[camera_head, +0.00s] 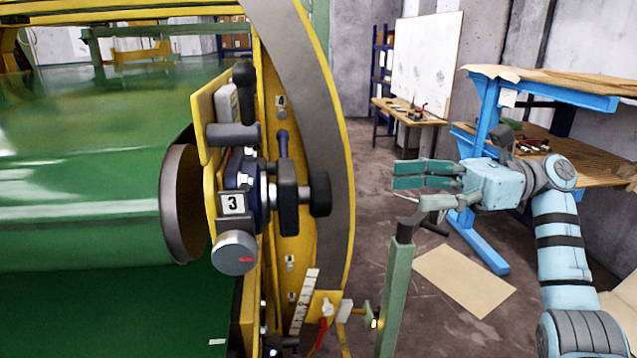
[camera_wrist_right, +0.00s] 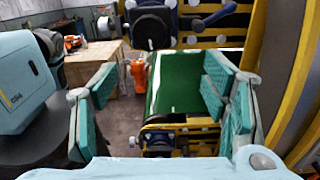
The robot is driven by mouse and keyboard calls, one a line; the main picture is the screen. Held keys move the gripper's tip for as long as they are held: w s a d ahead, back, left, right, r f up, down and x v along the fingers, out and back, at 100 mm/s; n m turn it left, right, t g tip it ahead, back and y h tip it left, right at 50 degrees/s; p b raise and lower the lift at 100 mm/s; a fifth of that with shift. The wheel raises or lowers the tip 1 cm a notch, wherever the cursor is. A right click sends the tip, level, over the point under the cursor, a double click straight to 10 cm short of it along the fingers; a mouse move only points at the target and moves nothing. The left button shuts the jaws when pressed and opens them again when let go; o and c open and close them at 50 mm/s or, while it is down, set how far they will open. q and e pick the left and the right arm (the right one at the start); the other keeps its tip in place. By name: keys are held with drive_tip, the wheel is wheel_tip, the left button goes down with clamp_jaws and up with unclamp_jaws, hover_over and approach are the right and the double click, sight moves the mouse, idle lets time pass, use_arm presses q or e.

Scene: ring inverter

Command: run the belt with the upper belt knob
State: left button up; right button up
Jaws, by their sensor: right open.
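The yellow-framed machine with its wide green belt (camera_head: 90,215) fills the left of the head view. At its side a "3" label (camera_head: 232,203) sits among several controls: a grey round knob with a red mark (camera_head: 236,253), a black knob (camera_head: 319,193) and a dark handle (camera_head: 243,74) above. I cannot tell which is the upper belt knob. My right gripper (camera_head: 408,196) is open and empty, well to the right of these controls and apart from them. In the wrist view its teal fingers (camera_wrist_right: 158,105) are spread, with a green surface beyond them. My left gripper is not in view.
A green post (camera_head: 394,295) stands between the machine and my right arm. A blue-legged workbench (camera_head: 545,82) is close behind that arm. A cardboard sheet (camera_head: 463,280) lies on the floor. A whiteboard (camera_head: 427,60) and small table (camera_head: 402,108) stand farther back.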

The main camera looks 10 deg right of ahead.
approach(324, 195)
drive_tip(key=w+f, duration=0.1)
drive_tip(key=w, duration=0.1)
drive_tip(key=a, duration=0.3)
drive_tip(key=a+p, duration=0.1)
drive_tip(key=a, duration=0.2)
drive_tip(key=a+p, duration=0.1)
drive_tip(key=a, duration=0.2)
drive_tip(key=shift+w+a+f, duration=0.25)
drive_tip(key=shift+w+a, duration=0.1)
drive_tip(key=shift+w, duration=0.05)
drive_tip(key=shift+s, duration=0.2)
drive_tip(key=shift+w, duration=0.1)
drive_tip(key=c, duration=1.2)
use_arm(q)
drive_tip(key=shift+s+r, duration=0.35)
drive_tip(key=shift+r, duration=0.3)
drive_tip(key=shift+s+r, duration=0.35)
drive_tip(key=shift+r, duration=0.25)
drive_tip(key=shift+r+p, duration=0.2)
drive_tip(key=shift+p, duration=0.2)
use_arm(e)
drive_tip(key=shift+m, duration=0.3)
